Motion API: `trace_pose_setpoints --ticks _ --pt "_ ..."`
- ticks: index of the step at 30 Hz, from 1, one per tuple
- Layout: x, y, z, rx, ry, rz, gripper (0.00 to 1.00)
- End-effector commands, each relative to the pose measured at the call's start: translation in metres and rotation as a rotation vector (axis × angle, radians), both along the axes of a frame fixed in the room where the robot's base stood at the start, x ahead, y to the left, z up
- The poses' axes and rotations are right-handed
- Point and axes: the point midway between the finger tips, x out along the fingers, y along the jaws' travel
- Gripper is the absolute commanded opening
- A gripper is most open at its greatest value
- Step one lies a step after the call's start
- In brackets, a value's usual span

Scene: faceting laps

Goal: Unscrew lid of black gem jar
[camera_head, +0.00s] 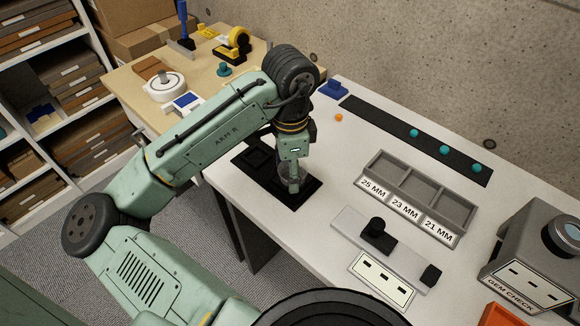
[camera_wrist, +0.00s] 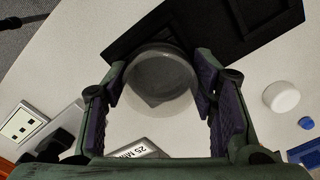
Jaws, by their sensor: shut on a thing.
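My gripper (camera_head: 291,186) points down over the black tray (camera_head: 306,191) near the table's left end. In the wrist view its two fingers (camera_wrist: 161,105) are closed on opposite sides of a clear, greyish round lid (camera_wrist: 161,78). The lid also shows faintly between the fingers in the head view. I cannot make out a separate jar body under it, nor whether the lid is still seated on one. The black tray (camera_wrist: 225,30) lies at the top of the wrist view and has square recesses.
A grey sorting tray (camera_head: 452,236) labelled 25, 23 and 21 MM stands to the right. Behind it, a black strip (camera_head: 375,112) holds several teal pieces. A gem check box (camera_head: 520,250) stands far right. A white round piece (camera_wrist: 281,97) lies right in the wrist view.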

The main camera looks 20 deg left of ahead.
Motion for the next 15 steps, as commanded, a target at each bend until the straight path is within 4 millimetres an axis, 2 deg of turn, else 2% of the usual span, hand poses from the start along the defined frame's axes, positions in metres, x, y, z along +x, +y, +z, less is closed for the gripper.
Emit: trace_pose_setpoints --ticks 5,15 --pt "-0.0001 -0.0014 0.0001 -0.004 0.001 0.027 0.26" --pt "-0.0013 -0.0031 0.0014 -0.005 0.002 0.318 0.26"
